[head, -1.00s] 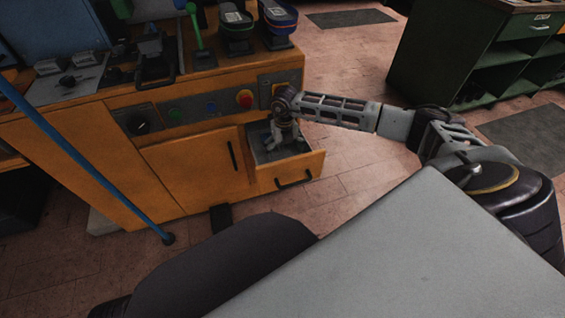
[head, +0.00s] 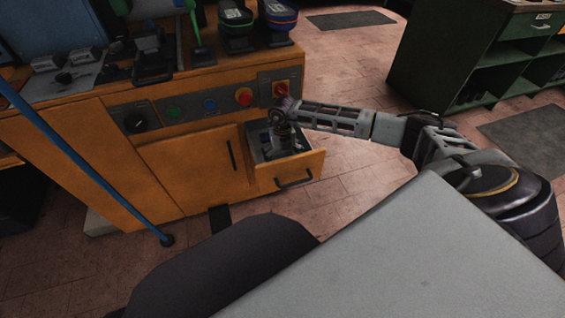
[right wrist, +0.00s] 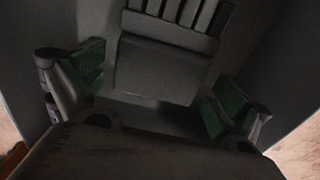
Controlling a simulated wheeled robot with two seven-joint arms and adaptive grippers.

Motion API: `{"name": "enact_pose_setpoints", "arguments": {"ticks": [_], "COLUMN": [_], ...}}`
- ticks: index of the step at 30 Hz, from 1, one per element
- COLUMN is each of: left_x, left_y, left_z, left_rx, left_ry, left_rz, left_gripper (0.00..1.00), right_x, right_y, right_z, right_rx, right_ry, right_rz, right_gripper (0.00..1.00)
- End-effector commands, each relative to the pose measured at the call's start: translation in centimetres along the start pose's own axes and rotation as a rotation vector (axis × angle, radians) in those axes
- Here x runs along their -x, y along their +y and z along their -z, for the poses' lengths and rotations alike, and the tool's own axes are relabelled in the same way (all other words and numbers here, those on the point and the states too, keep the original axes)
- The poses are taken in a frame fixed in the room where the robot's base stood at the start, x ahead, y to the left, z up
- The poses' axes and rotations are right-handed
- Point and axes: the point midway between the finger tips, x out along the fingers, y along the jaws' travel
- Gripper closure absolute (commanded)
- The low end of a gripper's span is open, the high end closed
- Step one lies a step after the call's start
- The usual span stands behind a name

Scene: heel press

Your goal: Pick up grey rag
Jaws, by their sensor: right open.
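My right gripper (head: 280,140) reaches down into the open drawer (head: 300,170) of the orange cabinet in the head view. In the right wrist view its two green-padded fingers (right wrist: 150,95) are spread apart. A dark grey, flat, squarish piece (right wrist: 155,70) lies between and just beyond them, apart from both pads. It may be the grey rag, but the dim light leaves its material unclear. In the head view the gripper hides much of the drawer's contents. My left gripper is not in view.
The orange cabinet (head: 190,165) carries knobs and buttons above the drawer, and pedal-like devices (head: 235,25) on top. A blue pole (head: 90,165) leans in front at left. A green shelf unit (head: 475,60) stands at right. The drawer walls (right wrist: 265,60) flank my fingers.

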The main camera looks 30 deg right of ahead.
Motion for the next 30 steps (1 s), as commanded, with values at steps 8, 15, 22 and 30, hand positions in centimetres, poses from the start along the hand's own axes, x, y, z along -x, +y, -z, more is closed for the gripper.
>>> {"name": "enact_pose_setpoints", "arguments": {"ticks": [8,15,22,30], "left_x": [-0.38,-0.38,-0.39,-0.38], "left_y": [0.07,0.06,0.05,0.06], "left_z": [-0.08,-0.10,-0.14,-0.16], "left_rx": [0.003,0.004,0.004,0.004], "left_ry": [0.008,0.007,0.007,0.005], "left_rz": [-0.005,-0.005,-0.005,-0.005], "left_gripper": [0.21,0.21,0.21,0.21], "right_x": [-0.51,-0.50,-0.49,-0.49], "right_y": [0.04,0.02,0.02,0.02], "right_z": [-0.02,-0.01,0.00,-0.01], "right_rx": [0.001,0.000,0.000,0.000], "right_ry": [-0.001,-0.001,0.000,-0.001], "right_rz": [-0.001,-0.001,-0.001,-0.001], "right_gripper": [0.00,0.00,0.21,0.31]}}
